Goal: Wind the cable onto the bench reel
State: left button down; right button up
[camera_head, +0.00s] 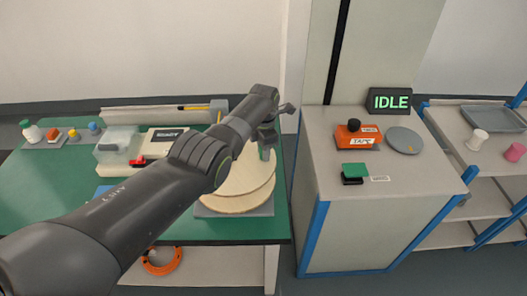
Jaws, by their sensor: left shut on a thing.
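The bench reel (246,187), with pale tan round flanges, sits on a grey base (235,210) at the right end of the green bench. My left arm reaches across the bench, and its gripper (267,141) is at the reel's far right side. It is shut on a small green handle (264,153) that stands up by the reel. My arm hides part of the reel, and I cannot make out any cable on it. An orange coil (162,262) lies on the shelf under the bench. My right gripper is not in view.
A clear box (117,142), a labelled case (168,136) and small bottles stand on the bench's left. A gap separates bench and cabinet.

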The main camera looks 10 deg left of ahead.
pick_arm(q)
jog(key=shift+w+a+n, duration=0.15)
jog(key=shift+w+n, duration=0.25)
jog(key=shift+n, duration=0.1)
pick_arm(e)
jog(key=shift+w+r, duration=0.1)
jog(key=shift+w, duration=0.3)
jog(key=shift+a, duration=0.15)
pick_arm(q)
jog(key=c, duration=1.1)
grip_release()
jog(key=shift+c, duration=0.2)
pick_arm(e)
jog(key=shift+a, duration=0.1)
pick_arm(q)
jog(key=shift+r+p, duration=0.3)
jog(key=shift+r, duration=0.2)
notch_tip(320, 180, up, 5)
jog(key=shift+r+p, duration=0.2)
jog(key=shift+p, duration=0.5)
notch_tip(320, 180, up, 11)
jog(key=b, duration=0.1)
jog(key=shift+b, duration=0.35)
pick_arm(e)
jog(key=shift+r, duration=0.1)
